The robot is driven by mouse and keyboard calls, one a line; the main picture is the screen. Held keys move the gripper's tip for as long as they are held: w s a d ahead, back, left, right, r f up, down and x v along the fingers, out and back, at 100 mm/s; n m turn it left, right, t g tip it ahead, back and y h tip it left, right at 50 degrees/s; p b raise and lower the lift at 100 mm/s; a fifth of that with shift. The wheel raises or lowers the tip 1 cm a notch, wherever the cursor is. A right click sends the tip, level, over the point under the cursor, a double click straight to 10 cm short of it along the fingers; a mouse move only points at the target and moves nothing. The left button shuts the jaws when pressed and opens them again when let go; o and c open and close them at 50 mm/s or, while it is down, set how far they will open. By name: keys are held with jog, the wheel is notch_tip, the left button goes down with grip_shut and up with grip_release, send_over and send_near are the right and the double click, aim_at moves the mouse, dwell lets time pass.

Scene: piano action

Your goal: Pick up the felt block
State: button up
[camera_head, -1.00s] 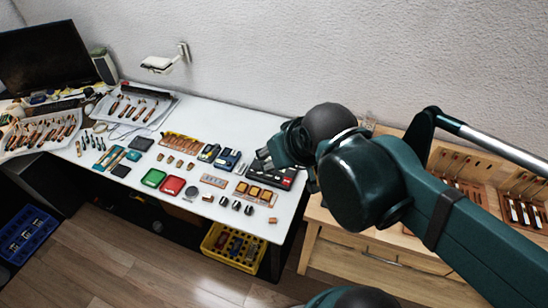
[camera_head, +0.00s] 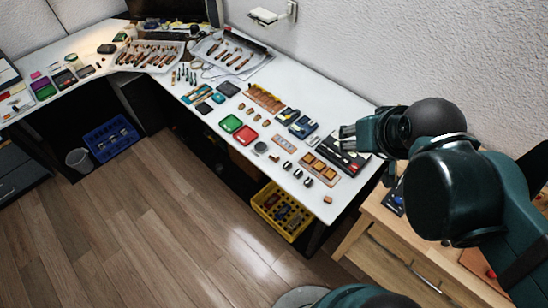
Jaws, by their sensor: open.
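My gripper (camera_head: 347,131) is at the right end of the white table (camera_head: 318,87), above or beside a dark tool case (camera_head: 343,156). Its fingers are small in this view; it is open, and I see nothing held in it. I cannot tell for certain which small item is the felt block. A small brown block (camera_head: 327,199) lies alone near the front right corner of the table. Several small brown pieces (camera_head: 254,113) lie near the table's middle.
Blue-dark boxes (camera_head: 303,127) and a wooden holder (camera_head: 320,169) lie close to the gripper. A yellow crate (camera_head: 262,206) stands below the table's front edge. A wooden cabinet (camera_head: 369,232) is at the right. Bare white table lies along the wall side.

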dwell(0.7)
jog(key=m+g+h+b, duration=0.35)
jog(key=m+b, duration=0.45)
jog(key=b, duration=0.9)
send_over(273, 155)
jog(key=s+a, duration=0.2)
jog(key=s, duration=0.1)
jog(key=shift+y, duration=0.25)
notch_tip(273, 155, down, 40)
jog(key=shift+w+a+f, duration=0.1)
jog(key=shift+f, duration=0.05)
jog(key=shift+b+x, duration=0.3)
jog(key=shift+x, duration=1)
jog(key=shift+f, duration=0.1)
